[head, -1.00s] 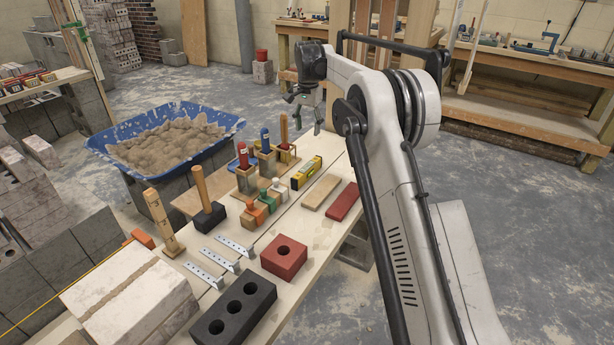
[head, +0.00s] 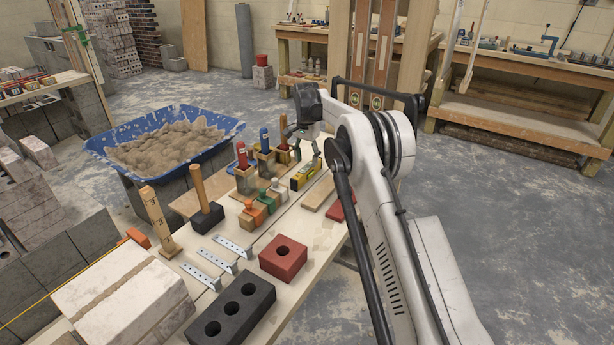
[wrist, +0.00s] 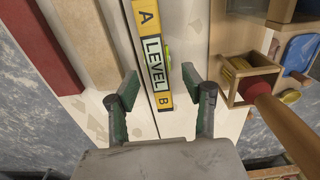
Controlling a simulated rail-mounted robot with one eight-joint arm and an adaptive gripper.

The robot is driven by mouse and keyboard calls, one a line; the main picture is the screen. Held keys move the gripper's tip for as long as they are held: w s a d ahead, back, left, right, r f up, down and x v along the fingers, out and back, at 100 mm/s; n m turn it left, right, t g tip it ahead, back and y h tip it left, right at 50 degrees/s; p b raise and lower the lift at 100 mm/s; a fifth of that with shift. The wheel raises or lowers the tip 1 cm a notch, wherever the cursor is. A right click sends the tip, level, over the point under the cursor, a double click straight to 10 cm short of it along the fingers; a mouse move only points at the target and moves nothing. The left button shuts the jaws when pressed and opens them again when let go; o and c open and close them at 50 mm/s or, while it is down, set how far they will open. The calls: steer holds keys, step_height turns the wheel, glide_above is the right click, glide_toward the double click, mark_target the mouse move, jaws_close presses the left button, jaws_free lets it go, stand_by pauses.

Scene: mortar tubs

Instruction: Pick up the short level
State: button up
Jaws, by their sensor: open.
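The short level (head: 306,174) is yellow with a black-and-white face and lies on the pale bench board among the tools. In the wrist view the level (wrist: 152,45) shows the letters A and B, the word LEVEL and a green vial at its side. My gripper (head: 303,146) is over the level in the head view. In the wrist view my gripper (wrist: 159,87) is open, with green finger pads on both sides of the level's B end. Nothing is held. The height of the fingers above the level is hard to tell.
A wooden holder (wrist: 229,85) with a red-collared handle stands close to one finger. On the other side lie a pale wood strip (wrist: 88,45) and a red strip (wrist: 40,45). A blue mortar tub (head: 226,133) stands behind the tools.

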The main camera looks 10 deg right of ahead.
mark_target(307, 168)
steer(key=f+b, duration=0.2)
steer(key=f, duration=0.3)
steer(key=shift+s+f, duration=0.1)
steer(key=shift+s, duration=0.1)
jaws_close()
